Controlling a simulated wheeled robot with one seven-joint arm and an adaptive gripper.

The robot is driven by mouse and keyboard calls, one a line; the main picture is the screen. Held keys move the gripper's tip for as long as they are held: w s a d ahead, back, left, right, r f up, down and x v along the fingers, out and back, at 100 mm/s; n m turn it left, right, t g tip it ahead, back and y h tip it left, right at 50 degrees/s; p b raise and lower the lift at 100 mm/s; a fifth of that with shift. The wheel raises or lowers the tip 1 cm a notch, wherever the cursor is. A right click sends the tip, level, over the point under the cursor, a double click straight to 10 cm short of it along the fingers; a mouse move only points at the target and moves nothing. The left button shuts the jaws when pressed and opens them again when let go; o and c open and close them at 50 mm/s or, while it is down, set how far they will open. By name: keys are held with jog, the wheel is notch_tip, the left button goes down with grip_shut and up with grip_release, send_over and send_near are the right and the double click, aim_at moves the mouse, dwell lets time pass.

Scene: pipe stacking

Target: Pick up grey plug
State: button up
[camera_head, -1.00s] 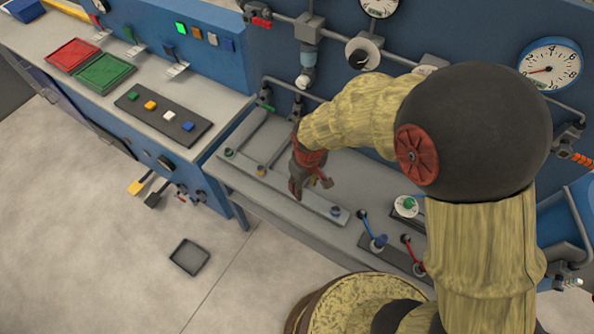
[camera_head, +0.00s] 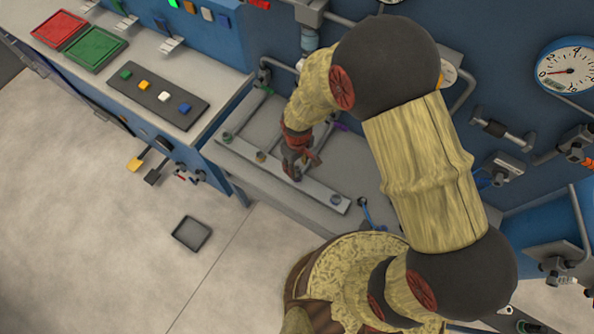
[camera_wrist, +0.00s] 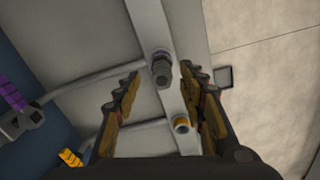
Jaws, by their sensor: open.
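The grey plug (camera_wrist: 162,68) stands on a long light-grey bar (camera_wrist: 148,22) in the wrist view. It has a dark hex body and a faintly purple-grey top. My gripper (camera_wrist: 162,82) is open, with one brown finger on each side of the plug in that view. I cannot tell how much height is left between fingertips and plug. In the head view my gripper (camera_head: 295,172) points down over the bar (camera_head: 318,193), and it largely hides the plug there.
An orange-ringed fitting (camera_wrist: 181,124) sits on the bar near the right finger. Pipes run behind, along the blue wall panel with a gauge (camera_head: 569,72). A dark tray (camera_head: 192,233) lies on the floor.

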notch_tip(320, 180, down, 3)
jog(key=shift+f, duration=0.15)
jog(key=shift+s, duration=0.1)
jog(key=c, duration=0.3)
grip_shut()
dwell(0.5)
